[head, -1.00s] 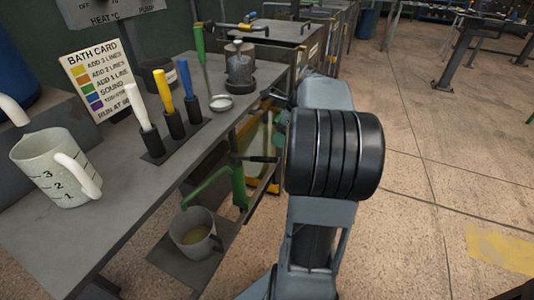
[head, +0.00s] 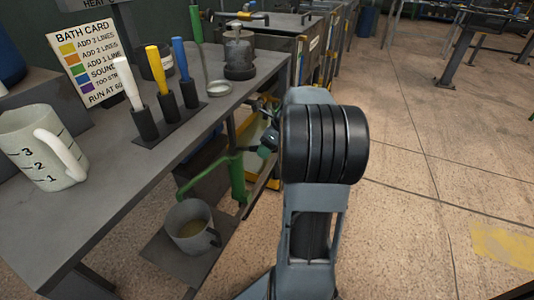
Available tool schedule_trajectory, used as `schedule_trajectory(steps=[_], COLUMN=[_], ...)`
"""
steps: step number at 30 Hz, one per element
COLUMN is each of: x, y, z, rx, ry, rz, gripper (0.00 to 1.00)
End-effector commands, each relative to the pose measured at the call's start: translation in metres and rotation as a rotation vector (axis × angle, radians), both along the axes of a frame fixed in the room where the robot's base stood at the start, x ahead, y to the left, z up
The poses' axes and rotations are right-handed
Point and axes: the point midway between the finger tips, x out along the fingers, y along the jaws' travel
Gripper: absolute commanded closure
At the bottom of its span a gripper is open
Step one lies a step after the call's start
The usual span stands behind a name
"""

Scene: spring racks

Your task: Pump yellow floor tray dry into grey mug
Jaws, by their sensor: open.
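The grey mug (head: 187,237) stands upright on a low dark shelf below the bench, with yellowish liquid inside. A green pump (head: 238,180) stands just behind it, its curved green spout (head: 203,178) reaching over toward the mug. A dark lever (head: 245,149) sticks out near the pump's top. Yellow parts show behind the pump, mostly hidden; I cannot tell which belong to the floor tray or how wet it is. My gripper (head: 268,138) is partly hidden behind my arm, close to the lever's end. It is open; I cannot see whether it touches the lever.
Open floor (head: 430,160) lies to the right.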

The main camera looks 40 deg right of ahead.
Motion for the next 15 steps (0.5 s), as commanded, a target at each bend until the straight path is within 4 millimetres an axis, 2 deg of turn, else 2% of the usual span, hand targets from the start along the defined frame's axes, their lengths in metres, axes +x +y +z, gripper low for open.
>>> schedule_trajectory(steps=[3, 13, 15], x=[0.0016, 0.0022, 0.0022], y=[0.0020, 0.0027, 0.0027], z=[-0.0064, -0.0074, -0.0074], rx=[0.000, 0.000, 0.000], ry=[0.000, 0.000, 0.000], rz=[0.000, 0.000, 0.000], gripper=[0.52, 0.52, 0.56])
